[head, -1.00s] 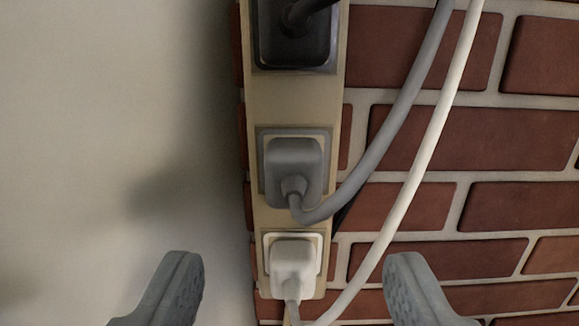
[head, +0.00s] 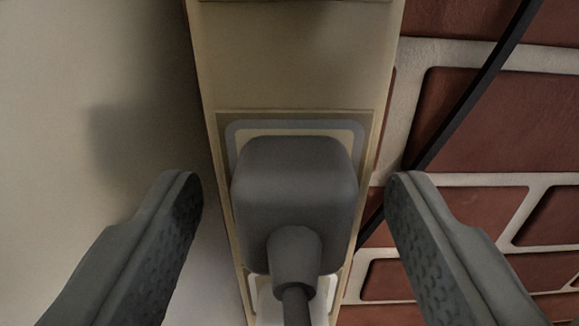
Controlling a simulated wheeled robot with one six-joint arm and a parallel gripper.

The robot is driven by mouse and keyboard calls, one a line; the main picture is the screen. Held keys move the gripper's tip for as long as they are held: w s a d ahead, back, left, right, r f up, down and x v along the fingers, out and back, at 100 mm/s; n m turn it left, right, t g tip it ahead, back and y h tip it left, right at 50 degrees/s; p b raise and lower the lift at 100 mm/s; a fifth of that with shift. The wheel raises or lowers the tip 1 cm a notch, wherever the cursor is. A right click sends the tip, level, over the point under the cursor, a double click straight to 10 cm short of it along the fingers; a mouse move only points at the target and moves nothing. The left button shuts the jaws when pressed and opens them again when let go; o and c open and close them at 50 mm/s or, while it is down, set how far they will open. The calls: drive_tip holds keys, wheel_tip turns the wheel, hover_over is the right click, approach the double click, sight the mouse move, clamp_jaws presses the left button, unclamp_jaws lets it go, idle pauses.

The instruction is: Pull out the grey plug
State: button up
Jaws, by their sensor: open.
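The grey plug (head: 295,195) sits in a socket of the beige socket strip (head: 290,60) in the head view, close up and near the middle. Its grey cable (head: 296,305) leaves the lower part of its face and runs down out of the frame. My gripper (head: 295,190) is open, with one finger to the left of the plug and one to the right. Gaps show between the plug and both fingers, so neither seems to touch it. How deep the fingertips reach along the plug is hard to tell.
The white plug (head: 262,303) shows only partly below, behind the grey plug and its cable. A plain pale wall (head: 70,110) lies on the left. A brick wall (head: 500,120) with a thin black cable (head: 480,85) lies on the right.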

drive_tip(key=shift+c, duration=0.5)
idle(0.4)
clamp_jaws()
drive_tip(key=s, duration=0.6)
drive_tip(key=shift+a, duration=0.25)
idle(1.2)
idle(0.3)
